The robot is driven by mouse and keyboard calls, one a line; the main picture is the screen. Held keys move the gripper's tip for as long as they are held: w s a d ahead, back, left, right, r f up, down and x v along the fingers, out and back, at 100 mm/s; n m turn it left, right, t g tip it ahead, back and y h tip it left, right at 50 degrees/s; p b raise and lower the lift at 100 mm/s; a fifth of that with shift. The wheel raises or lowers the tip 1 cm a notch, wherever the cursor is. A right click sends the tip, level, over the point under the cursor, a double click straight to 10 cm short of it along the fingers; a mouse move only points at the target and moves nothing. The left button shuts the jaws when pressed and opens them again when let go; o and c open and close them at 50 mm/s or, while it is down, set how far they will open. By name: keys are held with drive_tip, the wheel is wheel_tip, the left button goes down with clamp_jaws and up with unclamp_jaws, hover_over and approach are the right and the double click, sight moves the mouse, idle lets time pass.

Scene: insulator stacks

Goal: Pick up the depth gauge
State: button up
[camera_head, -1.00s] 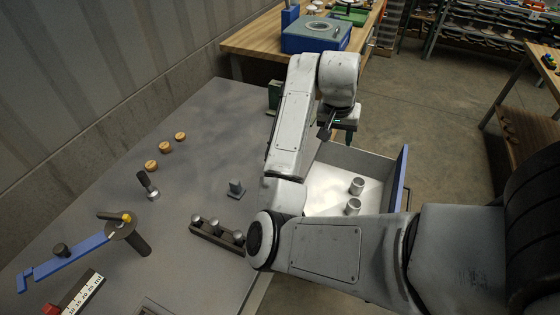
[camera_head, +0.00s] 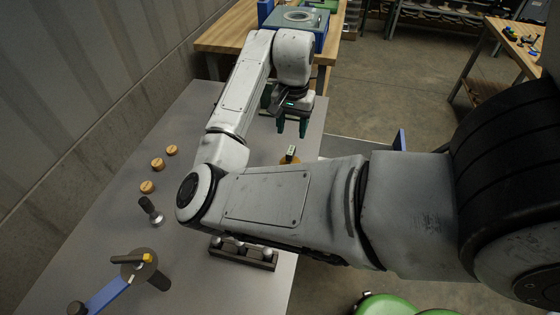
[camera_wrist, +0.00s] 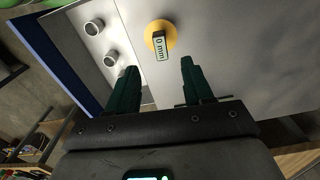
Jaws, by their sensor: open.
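The depth gauge, a round yellow-orange disc with a small block reading "0 mm", stands on the grey table in the head view (camera_head: 289,156). It also shows in the wrist view (camera_wrist: 161,40), near the top middle. My gripper (camera_head: 291,128) has dark green fingers pointing down, above and beyond the gauge in the head view. In the wrist view my gripper (camera_wrist: 158,72) is open and empty, with the gauge ahead of the gap between the fingers and apart from them. My forearm passes just below the gauge in the head view.
In the wrist view, metal cylinders (camera_wrist: 93,27) sit in the open drawer at left. The drawer's blue front (camera_head: 400,141) juts right of the table. Wooden discs (camera_head: 158,164), a dark-handled tool (camera_head: 151,210) and a rack with metal knobs (camera_head: 243,252) stand on the table.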

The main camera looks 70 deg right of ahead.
sight(291, 150)
wheel_tip(291, 150, down, 5)
drive_tip(key=shift+r, duration=0.2)
drive_tip(key=shift+d+f+p, duration=0.15)
drive_tip(key=shift+f+p, duration=0.6)
drive_tip(key=shift+f, duration=2.1)
drive_tip(key=shift+c, duration=0.5)
clamp_jaws()
